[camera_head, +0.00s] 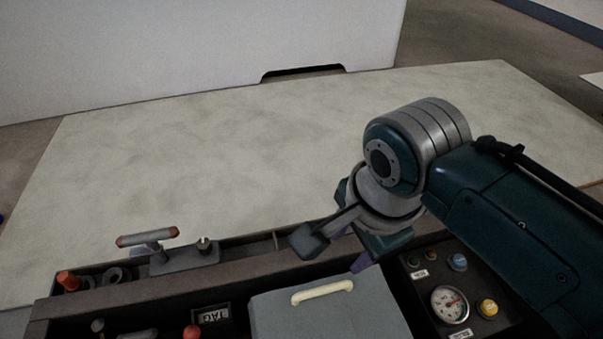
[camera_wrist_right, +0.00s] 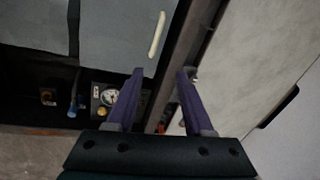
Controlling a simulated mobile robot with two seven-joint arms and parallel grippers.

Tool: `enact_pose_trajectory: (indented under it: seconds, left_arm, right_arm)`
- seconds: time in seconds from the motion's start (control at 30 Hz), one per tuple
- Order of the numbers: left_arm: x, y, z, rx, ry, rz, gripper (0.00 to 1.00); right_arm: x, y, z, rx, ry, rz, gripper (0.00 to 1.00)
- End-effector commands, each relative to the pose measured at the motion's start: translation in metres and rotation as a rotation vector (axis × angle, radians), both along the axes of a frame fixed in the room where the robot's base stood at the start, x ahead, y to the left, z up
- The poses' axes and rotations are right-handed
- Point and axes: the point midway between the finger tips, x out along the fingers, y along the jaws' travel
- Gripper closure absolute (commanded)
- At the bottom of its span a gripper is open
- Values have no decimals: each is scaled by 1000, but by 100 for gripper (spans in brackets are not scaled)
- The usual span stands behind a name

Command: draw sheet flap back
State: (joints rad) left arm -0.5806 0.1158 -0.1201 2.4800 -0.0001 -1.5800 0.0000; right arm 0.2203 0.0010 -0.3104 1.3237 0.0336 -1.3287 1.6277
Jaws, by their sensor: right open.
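A grey sheet flap (camera_head: 290,318) with a cream bar-shaped pull (camera_head: 322,291) lies at the bottom middle of the head view, over the dark console. In the right wrist view the flap (camera_wrist_right: 115,35) fills the upper left, with the pull (camera_wrist_right: 157,35) near its edge. My right gripper (camera_head: 348,248) has its purple fingers apart and nothing between them. It is above the console's upper edge, just beyond the pull in the head view. In the wrist view the pull shows ahead of the open fingers (camera_wrist_right: 160,85), apart from them. My left gripper is not in view.
A gauge panel (camera_head: 449,304) with coloured knobs is right of the flap, under my right arm. A T-handled lever (camera_head: 148,237), a red knob (camera_head: 68,279) and a tag plate (camera_head: 214,316) are to the left. The pale surface (camera_head: 250,150) beyond is bare.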

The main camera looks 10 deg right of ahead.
Motion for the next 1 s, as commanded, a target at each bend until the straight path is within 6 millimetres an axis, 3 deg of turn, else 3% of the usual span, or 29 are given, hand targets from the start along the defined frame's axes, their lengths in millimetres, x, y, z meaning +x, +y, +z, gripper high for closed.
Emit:
enact_pose_trajectory:
  seconds: [0.03,0.23,0.33,0.63,1.0]
  left_arm:
    - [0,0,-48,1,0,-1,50]
    - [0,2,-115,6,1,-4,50]
    - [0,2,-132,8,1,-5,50]
    - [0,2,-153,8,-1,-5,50]
    - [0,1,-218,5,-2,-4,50]
  right_arm:
    - [4,1,-48,3,2,-31,48]
    - [16,2,-116,16,9,-147,48]
    - [19,3,-133,19,11,-185,48]
    - [23,2,-154,22,13,-214,48]
    - [35,2,-216,20,11,-212,48]
